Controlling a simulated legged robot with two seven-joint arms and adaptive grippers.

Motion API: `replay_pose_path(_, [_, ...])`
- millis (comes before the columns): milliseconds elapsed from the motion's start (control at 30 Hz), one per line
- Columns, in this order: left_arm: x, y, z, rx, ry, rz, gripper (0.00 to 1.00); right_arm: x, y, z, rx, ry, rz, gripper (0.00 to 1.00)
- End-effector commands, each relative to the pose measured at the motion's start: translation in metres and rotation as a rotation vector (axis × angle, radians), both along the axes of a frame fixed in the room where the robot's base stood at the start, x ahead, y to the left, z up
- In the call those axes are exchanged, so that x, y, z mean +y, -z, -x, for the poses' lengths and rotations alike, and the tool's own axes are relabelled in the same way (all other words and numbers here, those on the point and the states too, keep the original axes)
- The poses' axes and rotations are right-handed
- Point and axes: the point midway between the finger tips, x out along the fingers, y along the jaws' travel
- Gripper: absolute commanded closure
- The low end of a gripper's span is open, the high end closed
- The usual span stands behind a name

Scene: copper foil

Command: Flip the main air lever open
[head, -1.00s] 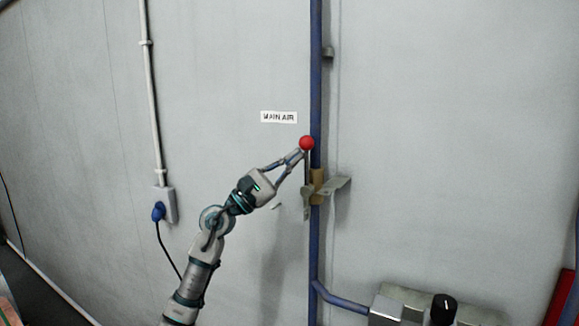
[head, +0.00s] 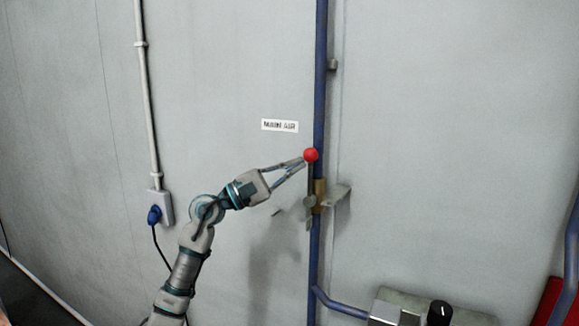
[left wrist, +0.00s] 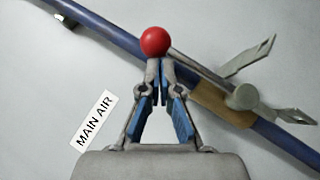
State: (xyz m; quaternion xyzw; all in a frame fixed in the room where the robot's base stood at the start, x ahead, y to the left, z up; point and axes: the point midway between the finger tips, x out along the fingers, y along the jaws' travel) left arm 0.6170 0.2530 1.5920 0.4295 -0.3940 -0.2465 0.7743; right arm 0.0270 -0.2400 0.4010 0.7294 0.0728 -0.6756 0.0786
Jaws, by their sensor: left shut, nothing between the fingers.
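The main air lever (head: 309,189) stands upright along the blue pipe, with a red ball knob (head: 311,155) at its top. Its pivot sits at a brass valve body (head: 320,193) on the pipe. The "MAIN AIR" label (head: 280,125) is on the wall to the upper left. My left gripper (head: 303,162) is shut and empty, its fingertips at the left side of the knob. In the left wrist view, the closed fingertips (left wrist: 160,65) lie right by the red knob (left wrist: 155,41); whether they touch it I cannot tell. My right gripper is not in view.
A grey box with a black dial (head: 440,312) is low on the right. A blue plug and socket (head: 160,210) are on the left.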

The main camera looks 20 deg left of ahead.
Motion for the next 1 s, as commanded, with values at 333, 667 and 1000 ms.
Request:
replay_pose_path(333, [0.01,0.004,0.005,0.0,-0.004,0.002,1.0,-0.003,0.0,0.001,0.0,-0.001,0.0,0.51])
replay_pose_path(667, [0.062,0.034,0.041,0.003,-0.005,0.003,1.0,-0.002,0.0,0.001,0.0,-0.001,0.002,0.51])
replay_pose_path(1000, [0.09,0.05,0.064,0.002,-0.001,0.003,1.0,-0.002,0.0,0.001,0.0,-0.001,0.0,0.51])
